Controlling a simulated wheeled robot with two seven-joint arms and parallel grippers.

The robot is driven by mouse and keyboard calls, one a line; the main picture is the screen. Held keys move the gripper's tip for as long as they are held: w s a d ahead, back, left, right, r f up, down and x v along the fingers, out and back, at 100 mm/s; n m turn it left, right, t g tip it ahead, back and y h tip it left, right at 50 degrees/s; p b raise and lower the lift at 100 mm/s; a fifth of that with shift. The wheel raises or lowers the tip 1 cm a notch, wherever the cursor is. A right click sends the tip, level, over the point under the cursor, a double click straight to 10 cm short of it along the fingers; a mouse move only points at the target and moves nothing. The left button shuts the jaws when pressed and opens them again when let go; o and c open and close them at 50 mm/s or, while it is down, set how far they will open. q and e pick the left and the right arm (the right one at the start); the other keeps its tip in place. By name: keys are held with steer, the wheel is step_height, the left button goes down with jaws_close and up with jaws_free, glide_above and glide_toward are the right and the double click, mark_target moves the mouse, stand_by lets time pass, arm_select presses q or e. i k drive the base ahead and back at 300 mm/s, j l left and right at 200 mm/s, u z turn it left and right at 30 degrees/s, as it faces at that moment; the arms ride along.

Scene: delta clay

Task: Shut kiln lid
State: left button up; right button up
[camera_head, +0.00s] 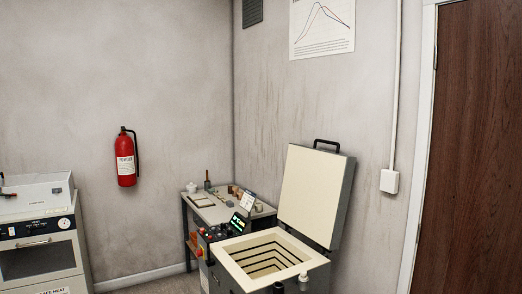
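The kiln (232,248) stands at the lower middle of the head view, with its square chamber open at the top and its dark-grooved inner walls showing. Its lid (311,194) is open and stands nearly upright at the kiln's right rear, pale inner face toward me. A black handle (327,145) is on the lid's top edge. The lower part of the kiln is cut off by the frame. Neither of my grippers is in view.
A small worktable (207,209) with tools stands behind the kiln. A lit control box (238,222) is at the kiln's left. An oven (38,257) is at left, a fire extinguisher (126,160) on the wall, a door (480,150) at right.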

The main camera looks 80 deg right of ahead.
mark_target(318, 183)
steer(key=l+z, duration=0.25)
steer(key=z, duration=0.2)
steer(key=l+z, duration=0.2)
steer(key=z, duration=0.3)
steer(key=l+z, duration=0.25)
steer(key=z, duration=0.2)
steer(key=i+l+z, duration=0.15)
steer(key=z, duration=0.3)
steer(key=i+l+z, duration=0.1)
steer(key=z, duration=0.4)
steer(key=i+l+z, duration=0.15)
steer(key=z, duration=0.3)
steer(key=i+z, duration=0.15)
steer(key=z, duration=0.3)
